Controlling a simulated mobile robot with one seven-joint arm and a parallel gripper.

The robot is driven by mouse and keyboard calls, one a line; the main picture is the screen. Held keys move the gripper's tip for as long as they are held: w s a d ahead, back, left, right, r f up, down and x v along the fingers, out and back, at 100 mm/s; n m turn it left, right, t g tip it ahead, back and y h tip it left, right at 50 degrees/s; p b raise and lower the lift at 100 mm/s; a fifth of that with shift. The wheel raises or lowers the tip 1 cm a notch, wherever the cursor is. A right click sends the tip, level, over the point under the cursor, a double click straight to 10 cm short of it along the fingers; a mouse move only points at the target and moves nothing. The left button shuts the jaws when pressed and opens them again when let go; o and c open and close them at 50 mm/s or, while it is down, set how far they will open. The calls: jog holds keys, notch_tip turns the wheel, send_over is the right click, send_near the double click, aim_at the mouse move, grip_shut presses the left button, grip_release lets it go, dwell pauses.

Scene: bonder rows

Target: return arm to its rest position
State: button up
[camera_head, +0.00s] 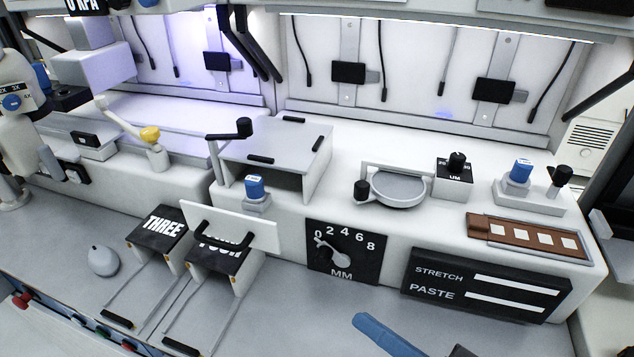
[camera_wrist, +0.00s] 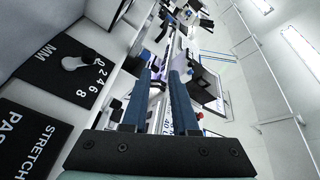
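My gripper (camera_wrist: 162,80) shows in the wrist view with its two blue fingers apart and nothing between them. In the head view a blue finger of my gripper (camera_head: 385,335) shows at the bottom edge, in front of the bench and below the black STRETCH/PASTE panel (camera_head: 440,290). The rest of my arm is out of view there. The MM dial panel (camera_head: 345,252) is left of that panel; it also shows at the left of the wrist view (camera_wrist: 75,75).
The white machine front carries a round dish (camera_head: 397,188), a brown strip (camera_head: 528,238) and blue-capped knobs (camera_head: 255,188).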

jog(key=w+a+r+t+h+p, duration=0.35)
jog(key=w+r+h, duration=0.35)
jog(key=w+r, duration=0.65)
notch_tip(320, 180, up, 12)
jog(key=a+n+t+h+p, duration=0.1)
jog(key=a+t+h, duration=0.1)
jog(key=t+h, duration=0.1)
jog(key=s+a+r+t+h+p, duration=0.1)
jog(key=s+r+t, duration=0.3)
jog(key=r, duration=0.7)
jog(key=s+a+r+t+h+p, duration=0.1)
jog(key=s+r+t+h, duration=0.2)
jog(key=r, duration=0.9)
jog(key=s+t, duration=0.2)
jog(key=s, duration=0.2)
jog(key=shift+s+a+h, duration=0.25)
jog(key=shift+s+h, duration=0.15)
